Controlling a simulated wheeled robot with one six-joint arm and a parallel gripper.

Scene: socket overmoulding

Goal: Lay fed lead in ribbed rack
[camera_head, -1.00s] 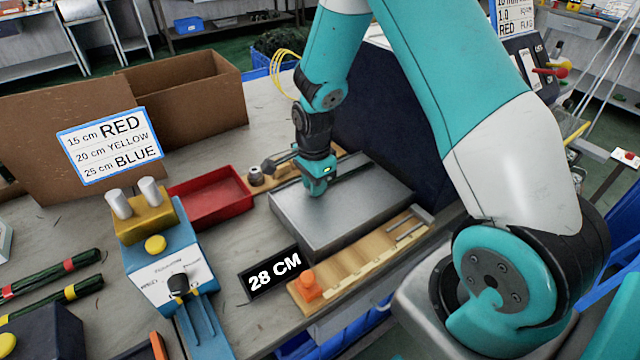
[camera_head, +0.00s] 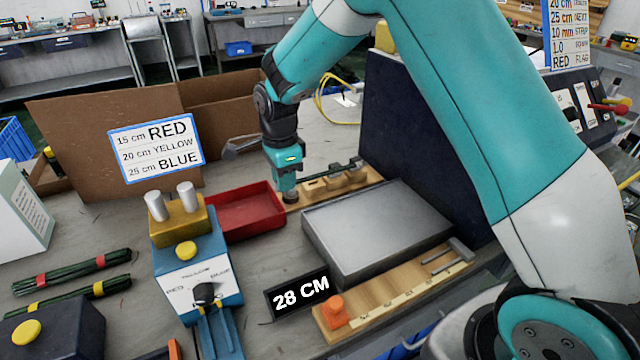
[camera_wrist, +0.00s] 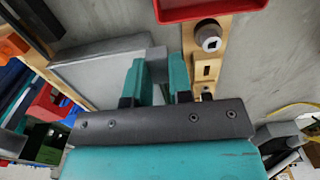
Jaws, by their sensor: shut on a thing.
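My gripper (camera_head: 287,192) points down beside the red tray, at the left end of a wooden rack with raised blocks (camera_head: 342,183). In the wrist view its teal fingers (camera_wrist: 158,85) are close together, with a small grey piece (camera_wrist: 157,62) showing between them. I cannot tell clearly what this piece is, and no lead can be made out. A dark rod (camera_head: 340,168) shows along the rack. The wrist view also shows a wooden strip with a slot (camera_wrist: 206,70) and a grey round fitting (camera_wrist: 209,37), right of the fingers.
A grey metal plate (camera_head: 375,235) lies in front of the rack, with a dark panel (camera_head: 410,140) behind it. The red tray (camera_head: 245,212) is left of my gripper. A wooden measuring board (camera_head: 395,293) with an orange stop (camera_head: 334,309) lies in front. A blue machine (camera_head: 190,265) stands left.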

